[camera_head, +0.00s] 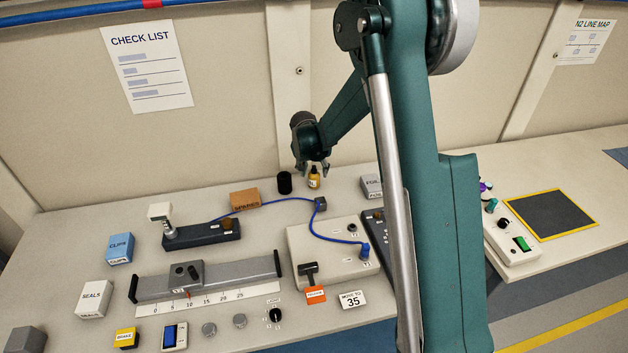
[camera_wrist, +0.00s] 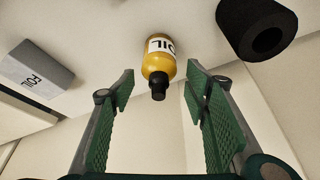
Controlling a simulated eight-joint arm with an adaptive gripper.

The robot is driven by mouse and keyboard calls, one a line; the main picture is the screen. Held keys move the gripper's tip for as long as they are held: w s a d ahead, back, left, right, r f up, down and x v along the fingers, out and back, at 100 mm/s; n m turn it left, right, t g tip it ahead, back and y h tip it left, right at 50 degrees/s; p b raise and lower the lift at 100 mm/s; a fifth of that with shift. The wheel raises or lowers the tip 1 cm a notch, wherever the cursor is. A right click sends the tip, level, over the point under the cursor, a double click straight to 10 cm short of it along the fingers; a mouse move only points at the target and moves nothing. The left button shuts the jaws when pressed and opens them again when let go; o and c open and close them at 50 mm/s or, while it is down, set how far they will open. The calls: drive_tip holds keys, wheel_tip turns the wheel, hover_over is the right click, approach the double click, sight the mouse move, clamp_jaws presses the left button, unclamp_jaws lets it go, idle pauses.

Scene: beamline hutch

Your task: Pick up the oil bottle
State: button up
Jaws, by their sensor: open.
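The oil bottle (camera_head: 314,178) is small and yellow, with a black cap and a white label. It stands on the table near the back wall. In the wrist view the bottle (camera_wrist: 159,64) shows between the fingers and beyond their tips, its cap toward me. My gripper (camera_head: 312,168) is right at the bottle, fingers pointing down; it also shows in the wrist view (camera_wrist: 160,82), open, with green ridged pads spread wide on either side. I see no contact between pads and bottle.
A black cylinder (camera_head: 284,183) stands close left of the bottle, also in the wrist view (camera_wrist: 262,35). A grey FOIL box (camera_head: 371,187) is to the right. The wall is close behind.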

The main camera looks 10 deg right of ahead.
sight(316, 174)
drive_tip(key=shift+x, duration=1.8)
drive_tip(key=c, duration=1)
